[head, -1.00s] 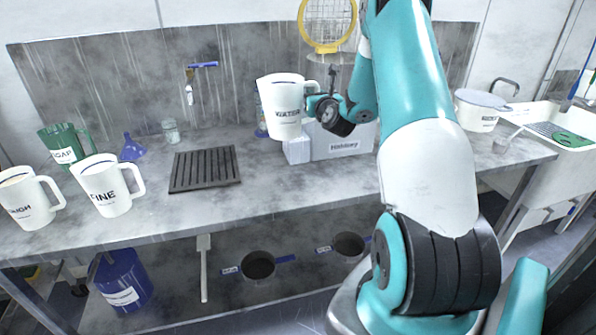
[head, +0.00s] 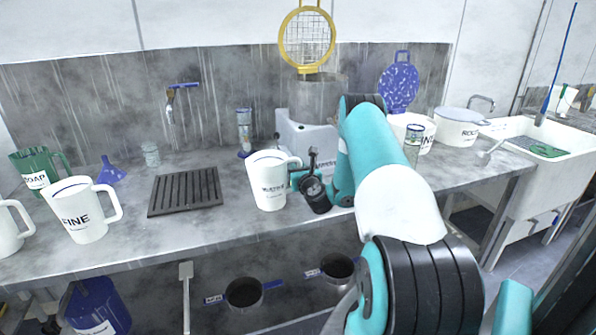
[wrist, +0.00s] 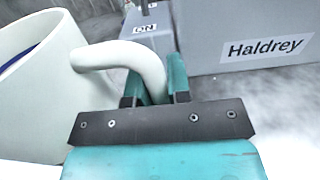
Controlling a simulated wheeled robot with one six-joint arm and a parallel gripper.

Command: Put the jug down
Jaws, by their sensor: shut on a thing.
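The white jug (head: 267,183) with dark lettering is upright at the bench's front part, right of the black drain grate. I cannot tell whether its base touches the bench top (head: 235,215). My gripper (head: 298,179) is at the jug's right side, shut on its handle. In the wrist view my gripper's teal fingers (wrist: 157,82) stand on both sides of the jug's white handle (wrist: 125,58). The jug's body (wrist: 40,95) fills the left of that view, with a blue line inside its rim.
The black grate (head: 186,192) lies left of the jug. A white jug marked FINE (head: 84,215) and a green SOAP jug (head: 37,172) stand further left. A grey Haldrey machine (head: 305,135) stands behind. Bare bench shows between grate and jug.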

